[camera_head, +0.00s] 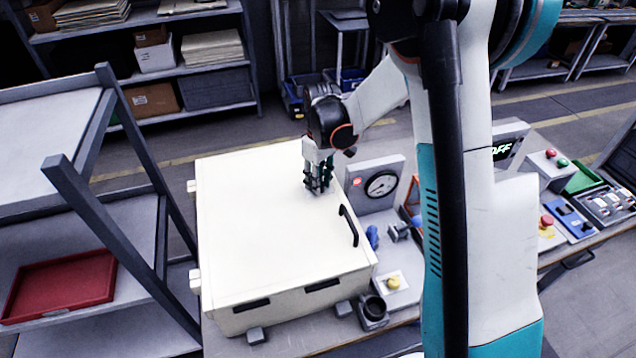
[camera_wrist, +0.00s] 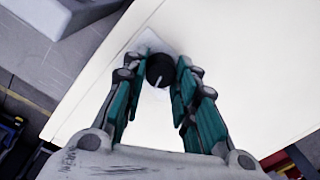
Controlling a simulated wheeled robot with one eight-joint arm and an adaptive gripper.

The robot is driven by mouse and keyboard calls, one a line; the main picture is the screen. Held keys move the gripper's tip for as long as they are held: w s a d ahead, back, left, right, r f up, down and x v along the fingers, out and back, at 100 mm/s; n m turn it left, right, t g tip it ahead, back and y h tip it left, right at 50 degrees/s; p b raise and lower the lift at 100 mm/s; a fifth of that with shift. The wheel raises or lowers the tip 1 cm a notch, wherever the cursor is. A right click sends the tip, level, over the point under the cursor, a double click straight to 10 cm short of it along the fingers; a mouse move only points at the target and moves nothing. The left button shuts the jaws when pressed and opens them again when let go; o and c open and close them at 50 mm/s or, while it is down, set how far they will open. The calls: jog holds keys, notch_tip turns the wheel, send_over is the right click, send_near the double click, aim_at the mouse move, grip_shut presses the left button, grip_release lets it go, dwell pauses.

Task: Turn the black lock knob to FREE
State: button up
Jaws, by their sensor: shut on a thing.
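The black lock knob (camera_wrist: 158,69) sits on a small pale plate (camera_wrist: 148,42) on the cream box. A short white mark on the knob points toward the bottom of the wrist view. My gripper (camera_wrist: 157,72) is shut on the knob, with its teal-padded fingers on either side of it. In the head view my gripper (camera_head: 318,188) points down at the far right part of the box's lid (camera_head: 270,240). There the fingers hide the knob. I cannot read any FREE or lock lettering.
A black handle (camera_head: 348,226) stands on the lid near my gripper. A gauge panel (camera_head: 378,185) and a yellow button box (camera_head: 393,284) stand right of the box. A grey rack with a red tray (camera_head: 60,285) is at the left. The lid's left part is clear.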

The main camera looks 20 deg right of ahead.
jog(key=m+b, duration=0.2)
jog(key=m, duration=0.4)
jog(key=shift+m, duration=0.3)
jog(key=m+b, duration=0.1)
jog(key=m, duration=0.5)
jog(key=shift+d+t, duration=0.1)
jog(key=shift+t, duration=0.3)
jog(key=shift+m, duration=0.3)
jog(key=o, duration=1)
jog(key=shift+o, duration=0.2)
notch_tip(320, 180, up, 12)
jog(key=shift+s+d, duration=0.2)
jog(key=shift+d, duration=0.05)
